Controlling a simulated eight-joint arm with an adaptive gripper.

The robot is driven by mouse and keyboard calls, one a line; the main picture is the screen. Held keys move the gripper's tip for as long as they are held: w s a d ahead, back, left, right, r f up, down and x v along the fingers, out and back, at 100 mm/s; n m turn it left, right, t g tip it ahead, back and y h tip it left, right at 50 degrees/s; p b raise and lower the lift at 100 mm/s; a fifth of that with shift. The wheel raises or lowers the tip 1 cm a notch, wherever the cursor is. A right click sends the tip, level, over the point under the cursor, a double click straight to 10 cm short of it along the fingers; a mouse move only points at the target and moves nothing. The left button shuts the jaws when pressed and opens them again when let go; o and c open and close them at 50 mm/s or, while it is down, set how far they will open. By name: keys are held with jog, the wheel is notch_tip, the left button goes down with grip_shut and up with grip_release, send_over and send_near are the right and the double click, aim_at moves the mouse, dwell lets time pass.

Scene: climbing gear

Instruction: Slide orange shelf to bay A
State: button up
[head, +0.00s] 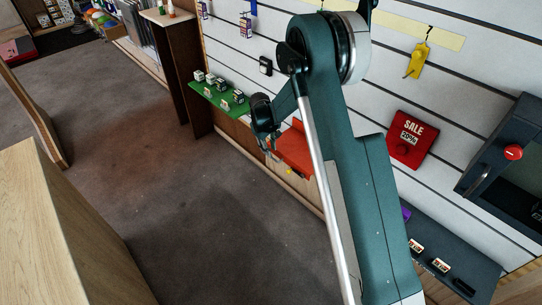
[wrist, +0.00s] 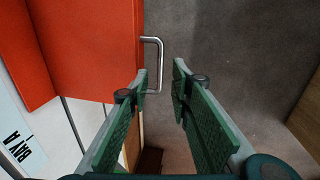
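The orange shelf (head: 294,148) is mounted low on the slatted wall in the head view, partly hidden behind my arm. In the wrist view the orange shelf (wrist: 85,45) fills the upper left, with a U-shaped metal handle (wrist: 160,50) on its edge. My gripper (wrist: 160,76) is open, its green fingers either side of the handle's outer bar in the picture. I cannot tell whether they touch it. My gripper (head: 271,146) is beside the shelf's front in the head view.
A green shelf (head: 218,97) with several small boxes is left of the orange one. A dark shelf (head: 455,265) with small items is at lower right. A red sale sign (head: 411,139) hangs on the wall. Wooden furniture (head: 60,235) is at lower left. Open carpet (head: 190,210) lies between.

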jog(key=shift+w+d+f+b, duration=0.1)
jog(key=shift+f+b, duration=0.05)
jog(key=shift+f, duration=0.65)
jog(key=shift+w+d+f+b, duration=0.1)
jog(key=shift+d+f+b, duration=0.1)
jog(key=shift+f, duration=0.65)
jog(key=shift+w+d+f+b, duration=0.1)
jog(key=shift+f+b, duration=0.05)
jog(key=shift+f, duration=0.65)
jog(key=shift+c, duration=0.3)
grip_shut()
